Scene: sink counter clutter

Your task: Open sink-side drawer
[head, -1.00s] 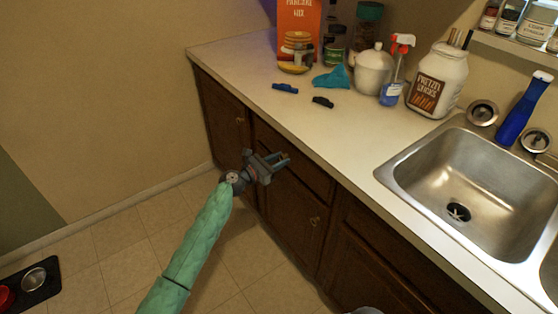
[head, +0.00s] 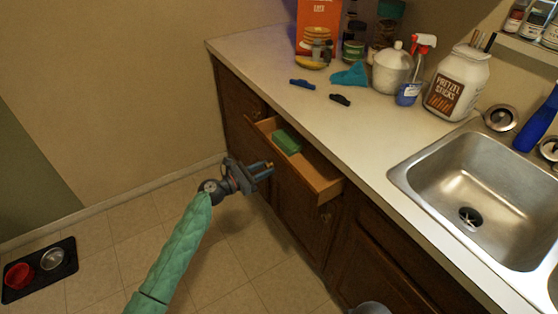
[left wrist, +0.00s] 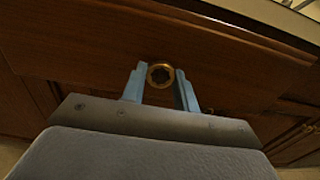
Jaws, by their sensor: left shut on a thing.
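The sink-side drawer (head: 325,186) in the dark wood cabinet stands partly open, with its light wood inside showing. A green block-like item (head: 287,141) lies in it. My left gripper (head: 268,171) is at the drawer's front from the left. In the left wrist view its two fingers (left wrist: 160,84) are on either side of a round brass knob (left wrist: 160,75) on the drawer front, shut on it. In the head view the knob is hidden by the gripper. My right gripper is not in view.
The counter (head: 260,52) above holds a pancake mix box (head: 318,22), a white jar (head: 391,70), a spray bottle (head: 411,88), a pretzel jar (head: 457,85) and a teal cloth (head: 350,75). The sink (head: 475,180) is at right. Pet bowls on a dark mat (head: 68,262) lie at the floor's left.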

